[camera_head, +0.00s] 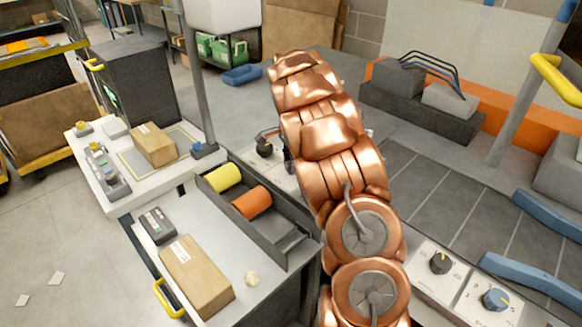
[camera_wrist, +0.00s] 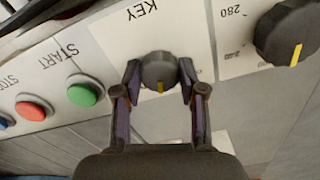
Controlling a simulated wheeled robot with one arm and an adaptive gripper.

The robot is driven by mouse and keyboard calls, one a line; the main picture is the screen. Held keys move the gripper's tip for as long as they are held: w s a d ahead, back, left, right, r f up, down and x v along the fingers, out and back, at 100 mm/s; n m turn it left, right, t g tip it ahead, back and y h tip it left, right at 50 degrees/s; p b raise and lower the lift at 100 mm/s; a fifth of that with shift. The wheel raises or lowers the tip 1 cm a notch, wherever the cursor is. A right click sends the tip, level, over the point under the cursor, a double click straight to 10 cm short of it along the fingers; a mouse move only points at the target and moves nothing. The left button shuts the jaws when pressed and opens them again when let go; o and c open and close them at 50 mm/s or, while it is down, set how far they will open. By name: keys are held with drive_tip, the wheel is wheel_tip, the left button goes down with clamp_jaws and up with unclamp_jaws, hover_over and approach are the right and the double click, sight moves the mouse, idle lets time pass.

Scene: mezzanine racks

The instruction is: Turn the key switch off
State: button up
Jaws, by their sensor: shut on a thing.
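The key switch (camera_wrist: 159,70) is a dark round knob with a yellow mark, on a white plate lettered KEY, upside down in the wrist view. The yellow mark points toward the bottom of the picture. My gripper (camera_wrist: 160,68) has a finger on each side of the knob and is shut on it. In the head view my copper arm hides the gripper and the key switch.
In the wrist view a green START button (camera_wrist: 83,91) and a red button (camera_wrist: 33,107) lie left of the key switch. A larger dark dial (camera_wrist: 287,33) marked 280 lies to the right. In the head view a cardboard box (camera_head: 197,277) rests on the near bench.

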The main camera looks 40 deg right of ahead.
drive_tip(key=n+b, duration=0.3)
drive_tip(key=n, duration=0.3)
drive_tip(key=shift+f+n+b, duration=0.1)
drive_tip(key=shift+n+b, duration=0.2)
drive_tip(key=shift+b, duration=0.1)
drive_tip(key=n+b, duration=0.2)
drive_tip(key=n, duration=0.4)
idle(0.3)
drive_tip(key=o, duration=1.1)
drive_tip(key=shift+o, duration=0.2)
drive_tip(key=shift+r, duration=0.2)
wheel_tip(320, 180, up, 12)
drive_tip(key=shift+a, duration=0.1)
idle(0.3)
